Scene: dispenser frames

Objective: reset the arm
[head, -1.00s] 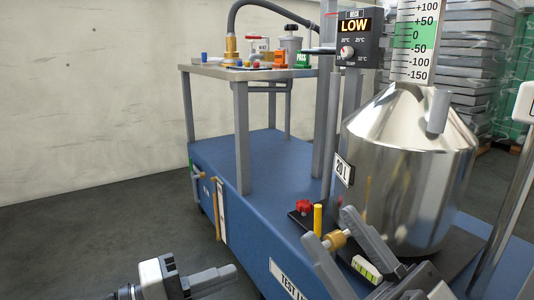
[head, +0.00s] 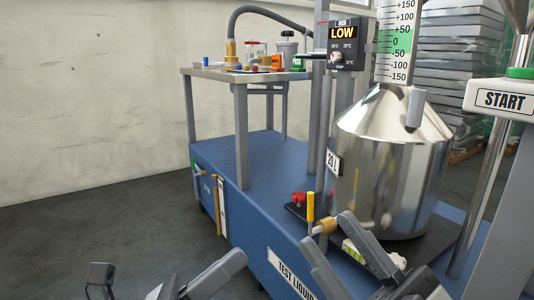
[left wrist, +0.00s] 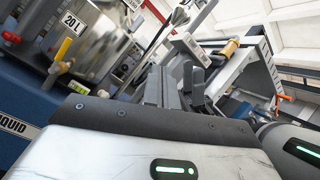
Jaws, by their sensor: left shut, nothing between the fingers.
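My left gripper (head: 236,262) is at the bottom left of the head view, partly cut off by the lower edge. Its fingers are shut and empty, in free space in front of the blue cart. In the left wrist view its dark fingers (left wrist: 187,84) stand close together with nothing held. My right gripper (head: 327,234) is at the bottom centre of the head view. Its two grey fingers are spread apart beside the brass outlet (head: 324,227) of the steel tank (head: 385,165). Whether a finger touches the outlet I cannot tell.
The blue cart (head: 262,205) carries the tank, a red knob (head: 298,198) and a yellow handle (head: 310,206). A raised shelf (head: 215,74) holds small parts. A START panel (head: 503,99) stands at right. The floor (head: 110,225) at left is clear.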

